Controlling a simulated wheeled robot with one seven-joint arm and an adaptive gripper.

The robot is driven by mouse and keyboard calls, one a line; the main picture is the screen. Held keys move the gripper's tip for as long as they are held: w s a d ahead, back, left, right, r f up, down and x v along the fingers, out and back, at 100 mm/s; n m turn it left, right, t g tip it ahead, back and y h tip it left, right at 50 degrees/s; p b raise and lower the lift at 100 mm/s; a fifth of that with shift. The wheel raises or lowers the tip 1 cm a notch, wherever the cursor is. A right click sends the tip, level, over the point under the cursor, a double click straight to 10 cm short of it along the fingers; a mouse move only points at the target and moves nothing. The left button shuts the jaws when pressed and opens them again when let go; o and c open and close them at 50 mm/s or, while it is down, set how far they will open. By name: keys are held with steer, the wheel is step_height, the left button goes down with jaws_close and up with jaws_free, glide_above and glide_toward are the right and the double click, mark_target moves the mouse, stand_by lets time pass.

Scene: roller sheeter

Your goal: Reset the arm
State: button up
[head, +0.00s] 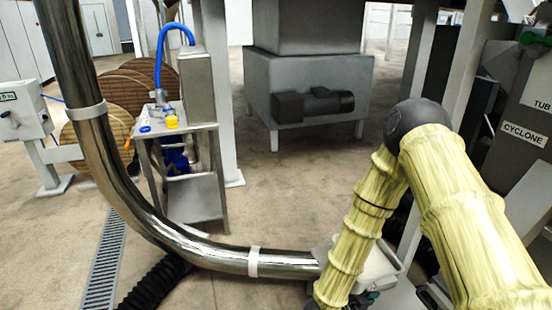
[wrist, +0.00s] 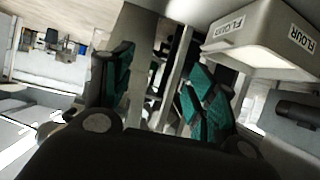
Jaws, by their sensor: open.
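My arm, in a yellowish ribbed sleeve, comes in at the right of the head view and bends at a dark elbow. Its lower part reaches down to the bottom edge, where most of my gripper is hidden. In the wrist view my gripper (wrist: 158,90) shows two dark fingers with green pads, spread wide apart. Nothing is between the fingers. A pale box labelled FLOUR (wrist: 250,40) lies beyond the right finger; its distance is hard to tell.
A large bent steel pipe (head: 135,190) runs down the left and across the front. A metal stand (head: 195,200) with a blue hose stands behind it. A grey machine base (head: 310,80) is at the back. A panel labelled CYCLONE (head: 524,134) is at right. Open floor lies mid-view.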

steer(key=s+a+f+n+y+b, duration=0.25)
steer(key=s+f+n+y, duration=0.2)
steer(key=f, duration=0.45)
steer(key=s+a+f+n+y+b, duration=0.1)
steer(key=s+f+n+y+b, duration=0.3)
steer(key=f, duration=0.5)
steer(key=s+a+f+n+g+y+b, duration=0.1)
steer(key=s+a+f+n+g+y, duration=0.15)
steer(key=s, duration=0.65)
steer(key=s+a+f+n+g+y+b, duration=0.1)
steer(key=s+f+n+g+b, duration=0.15)
steer(key=s, duration=0.75)
step_height(320, 180, up, 19)
steer(key=p, duration=2)
steer(key=shift+w+d+t+p, duration=0.15)
steer(key=shift+d+t+p, duration=0.1)
steer(key=shift+t+p, duration=0.1)
